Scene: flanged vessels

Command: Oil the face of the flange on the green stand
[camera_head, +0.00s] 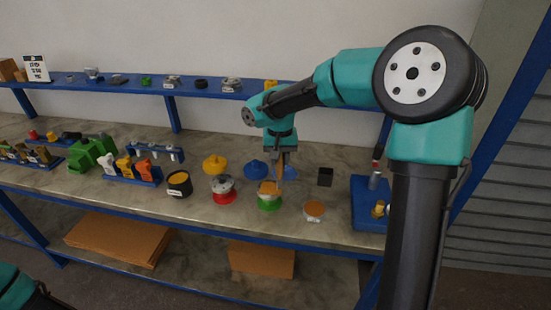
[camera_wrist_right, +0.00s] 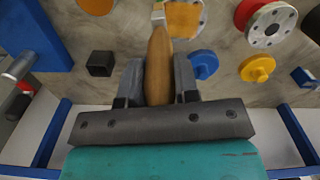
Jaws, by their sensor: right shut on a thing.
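The flange on the green stand (camera_head: 269,203) is on the bench near the middle of the head view, its top face (camera_head: 269,188) orange-tan. That tan face also shows at the top of the right wrist view (camera_wrist_right: 184,17). My right gripper (camera_head: 283,150) is above and just behind it, pointing down. It is shut on a brush with a wooden handle (camera_wrist_right: 159,62), whose pale end (camera_wrist_right: 158,14) is beside the tan face in the wrist view. I cannot tell whether the bristles touch the face. Only a bit of my left arm shows at the lower left; its gripper is out of view.
A grey flange on a red stand (camera_head: 223,190) is to the left. A shallow dish with tan contents (camera_head: 314,210) is to the right. Yellow (camera_head: 215,165) and blue (camera_head: 256,169) flanged pieces and a black square cup (camera_head: 325,177) stand behind. A blue box (camera_head: 368,212) is at the right.

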